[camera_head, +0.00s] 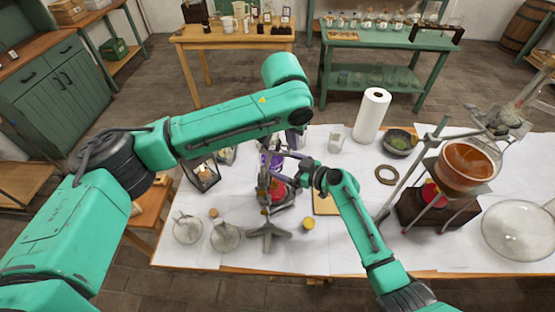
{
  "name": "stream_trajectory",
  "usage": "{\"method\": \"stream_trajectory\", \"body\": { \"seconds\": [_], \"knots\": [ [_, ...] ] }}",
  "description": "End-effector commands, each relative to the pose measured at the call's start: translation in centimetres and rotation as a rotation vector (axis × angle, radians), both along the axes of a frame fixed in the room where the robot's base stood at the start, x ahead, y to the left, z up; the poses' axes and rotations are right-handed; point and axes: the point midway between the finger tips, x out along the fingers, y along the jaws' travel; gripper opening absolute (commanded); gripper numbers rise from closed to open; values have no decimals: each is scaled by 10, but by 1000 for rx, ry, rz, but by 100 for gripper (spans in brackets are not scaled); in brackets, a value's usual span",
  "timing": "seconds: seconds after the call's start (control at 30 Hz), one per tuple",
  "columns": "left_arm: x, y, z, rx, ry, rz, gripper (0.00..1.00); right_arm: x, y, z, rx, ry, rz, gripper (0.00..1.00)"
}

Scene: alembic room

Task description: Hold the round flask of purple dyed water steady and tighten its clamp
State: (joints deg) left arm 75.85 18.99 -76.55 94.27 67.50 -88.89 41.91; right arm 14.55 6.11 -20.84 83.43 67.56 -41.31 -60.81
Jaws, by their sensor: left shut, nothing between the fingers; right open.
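The round flask of purple dyed water (270,160) is held in a stand above the middle of the white-covered table, over a red burner (278,193). Its clamp is too small and too covered to make out. My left arm reaches in from the left and bends down behind its elbow. My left gripper (291,152) is close to the right of the flask, shut, with nothing seen between its fingers. My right gripper (298,179) comes from the lower right and is open beside the stand, just right of the flask. Contact with the flask or clamp cannot be told.
A yellow-topped jar (308,223) is in front.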

Motion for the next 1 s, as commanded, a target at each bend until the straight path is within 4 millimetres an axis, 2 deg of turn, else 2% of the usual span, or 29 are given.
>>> {"method": "stream_trajectory", "body": {
  "seconds": [0.03,1.0],
  "knots": [
    [0,0,-1,0,0,0,0,-5,8,-4,3,10,17,100],
    [11,-3,-1,0,0,1,0,-5,8,-4,3,10,17,100]
  ]
}}
